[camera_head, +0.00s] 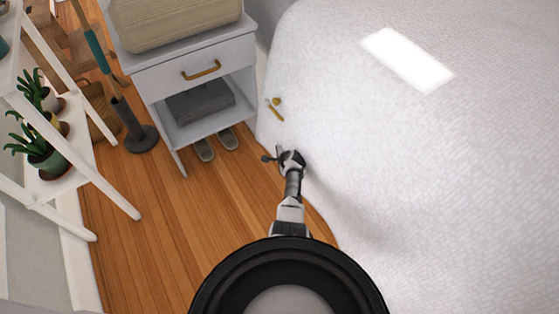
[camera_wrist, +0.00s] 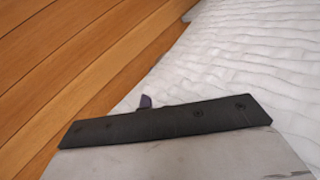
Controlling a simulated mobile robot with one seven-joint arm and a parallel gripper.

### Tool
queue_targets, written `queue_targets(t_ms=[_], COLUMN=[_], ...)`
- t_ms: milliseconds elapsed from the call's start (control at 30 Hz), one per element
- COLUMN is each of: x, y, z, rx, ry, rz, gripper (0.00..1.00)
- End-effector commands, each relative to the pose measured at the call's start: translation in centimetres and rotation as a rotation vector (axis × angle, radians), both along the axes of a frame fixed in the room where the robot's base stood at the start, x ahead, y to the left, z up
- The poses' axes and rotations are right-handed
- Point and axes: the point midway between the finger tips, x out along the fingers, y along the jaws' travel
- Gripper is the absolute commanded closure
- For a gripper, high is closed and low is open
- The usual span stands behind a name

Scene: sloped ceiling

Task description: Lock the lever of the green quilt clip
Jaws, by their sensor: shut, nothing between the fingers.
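No green clip can be made out in either view. A small yellow clip (camera_head: 275,108) with a raised knob and a slim bar sits at the left edge of the white quilt (camera_head: 430,170). My gripper (camera_head: 276,157) is shut and empty, close to the quilt's left edge, nearer to me than the yellow clip and apart from it. In the wrist view a small dark purple piece (camera_wrist: 146,101) shows against the quilt; its lower part is hidden behind a dark bar, and I cannot tell what it belongs to.
A white nightstand (camera_head: 187,80) with a brass handle stands beside the bed, with grey slippers (camera_head: 216,145) under it. A white plant rack (camera_head: 95,180) is at left, a dark stand (camera_head: 140,138) nearer the nightstand. Wooden floor (camera_head: 190,225) is clear between rack and bed.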

Motion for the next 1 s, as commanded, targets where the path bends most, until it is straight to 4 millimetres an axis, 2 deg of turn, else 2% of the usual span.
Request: queue_targets(t_ms=[467,1000], x=[0.0,-1.2], y=[0.0,-0.9], z=[0.1,0.6], rx=[0.0,0.0], ry=[0.0,0.001], rz=[0.0,0.0], gripper=[1.0,1.0])
